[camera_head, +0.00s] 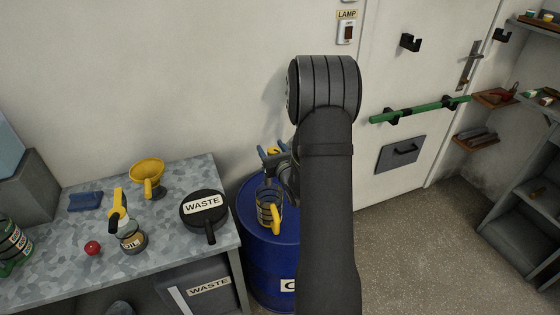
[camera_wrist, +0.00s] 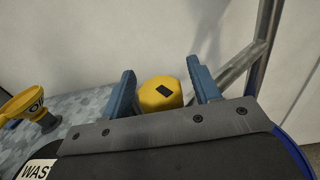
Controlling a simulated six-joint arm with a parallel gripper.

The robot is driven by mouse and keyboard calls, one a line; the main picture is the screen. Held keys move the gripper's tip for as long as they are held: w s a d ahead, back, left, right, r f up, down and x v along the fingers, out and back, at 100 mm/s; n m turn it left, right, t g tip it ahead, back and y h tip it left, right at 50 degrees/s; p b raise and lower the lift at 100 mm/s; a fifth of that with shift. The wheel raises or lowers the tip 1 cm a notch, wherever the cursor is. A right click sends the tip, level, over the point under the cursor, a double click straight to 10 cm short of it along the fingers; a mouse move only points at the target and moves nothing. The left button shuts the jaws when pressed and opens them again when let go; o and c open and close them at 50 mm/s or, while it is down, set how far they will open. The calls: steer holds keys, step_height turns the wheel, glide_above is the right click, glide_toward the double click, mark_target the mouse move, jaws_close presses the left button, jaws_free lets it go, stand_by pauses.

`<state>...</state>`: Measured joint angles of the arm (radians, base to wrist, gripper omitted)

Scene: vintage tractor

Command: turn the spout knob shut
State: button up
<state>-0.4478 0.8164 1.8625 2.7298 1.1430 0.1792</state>
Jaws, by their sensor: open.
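The yellow knob (camera_wrist: 157,98) with a small black mark shows in the wrist view between the two blue fingers of my gripper (camera_wrist: 160,76). The fingers are spread, with a gap visible on the right side of the knob; whether the left finger touches it I cannot tell. In the head view my gripper (camera_head: 272,154) is over the blue drum (camera_head: 266,250), with a bit of yellow between its fingers. The spout under the knob is mostly hidden by my arm. A clear jug (camera_head: 264,196) with a yellow handle is just below my gripper at the drum top.
A grey worktable (camera_head: 75,240) stands left of the drum. The wall is close behind; open floor lies to the right.

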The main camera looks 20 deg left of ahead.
steer(key=v, duration=1.6)
steer(key=shift+s+d, duration=0.3)
steer(key=shift+w+a, duration=0.1)
steer(key=x, duration=1.7)
steer(key=shift+a, duration=0.1)
steer(key=shift+w+a, duration=0.1)
steer(key=shift+w, duration=0.05)
steer(key=shift+n+g+y, duration=0.3)
steer(key=shift+s+n+g+y, duration=0.15)
steer(key=shift+n+g+y, duration=0.55)
steer(key=shift+g, duration=0.3)
steer(key=shift+s+n+g+y, duration=0.15)
steer(key=shift+n+g+y, duration=0.45)
steer(key=shift+n+g, duration=0.3)
steer(key=n+g, duration=0.1)
steer(key=g, duration=0.1)
steer(key=n+g+y, duration=0.1)
steer(key=g, duration=0.1)
steer(key=n+g, duration=0.1)
steer(key=g, duration=0.1)
steer(key=shift+s+a+n+y, duration=0.1)
steer(key=shift+s+n+y, duration=0.2)
steer(key=shift+s+n, duration=0.1)
steer(key=d, duration=0.9)
steer(key=shift+s+d, duration=0.4)
steer(key=shift+s, duration=0.05)
